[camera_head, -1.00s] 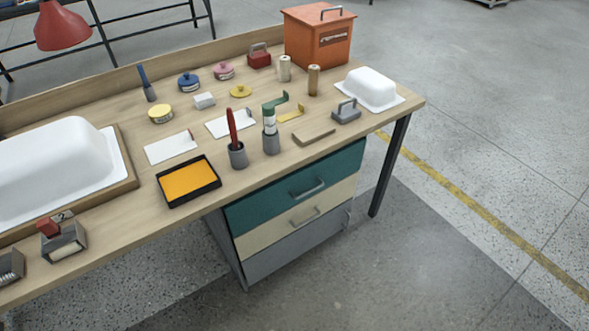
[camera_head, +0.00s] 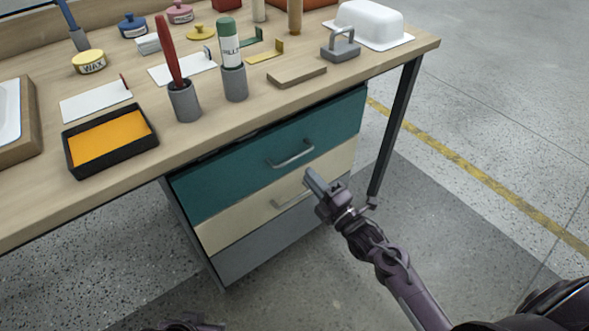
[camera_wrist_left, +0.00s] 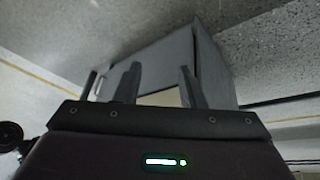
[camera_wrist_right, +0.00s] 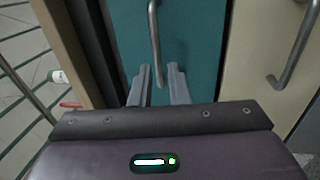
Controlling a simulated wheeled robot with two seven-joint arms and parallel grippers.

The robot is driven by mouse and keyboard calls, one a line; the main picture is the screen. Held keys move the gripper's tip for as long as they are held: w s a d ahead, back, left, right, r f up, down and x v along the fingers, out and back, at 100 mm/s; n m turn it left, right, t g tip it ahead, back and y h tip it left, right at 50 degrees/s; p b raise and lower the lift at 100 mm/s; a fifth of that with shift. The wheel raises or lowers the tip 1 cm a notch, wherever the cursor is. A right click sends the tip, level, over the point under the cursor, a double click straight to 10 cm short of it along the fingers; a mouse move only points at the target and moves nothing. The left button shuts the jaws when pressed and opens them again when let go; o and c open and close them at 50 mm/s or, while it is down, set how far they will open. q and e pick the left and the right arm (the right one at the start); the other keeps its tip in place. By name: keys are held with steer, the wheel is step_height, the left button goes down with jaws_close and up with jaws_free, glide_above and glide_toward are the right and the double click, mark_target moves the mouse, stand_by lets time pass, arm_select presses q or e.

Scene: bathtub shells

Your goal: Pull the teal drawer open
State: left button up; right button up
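The teal drawer (camera_head: 235,170) is the top one in the cabinet under the workbench, its front looking flush with the drawer below. Its grey bar handle (camera_head: 291,155) also shows in the right wrist view (camera_wrist_right: 154,45). My right gripper (camera_head: 312,180) is in front of the cabinet, below and right of the handle in the head view. In the right wrist view its fingers (camera_wrist_right: 161,70) are apart and empty, with the handle just beyond the tips, not between them. My left gripper (camera_wrist_left: 160,78) is open and empty, facing the cabinet's lower part in the left wrist view.
A cream drawer (camera_head: 240,222) with its own handle and a grey drawer (camera_head: 265,250) lie below. The bench top (camera_head: 230,130) overhangs the teal drawer and carries cups, a black tray (camera_head: 75,163) and a wooden block (camera_head: 297,76). A dark bench leg (camera_head: 396,125) stands right of the cabinet.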

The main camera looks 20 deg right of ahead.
mark_target(294, 158)
steer(key=b+x, duration=0.1)
steer(key=x, duration=0.6)
steer(key=shift+w+a+r, duration=0.15)
steer(key=shift+w+r, duration=0.1)
steer(key=shift+w, duration=0.1)
steer(key=shift+c, duration=0.4)
jaws_close()
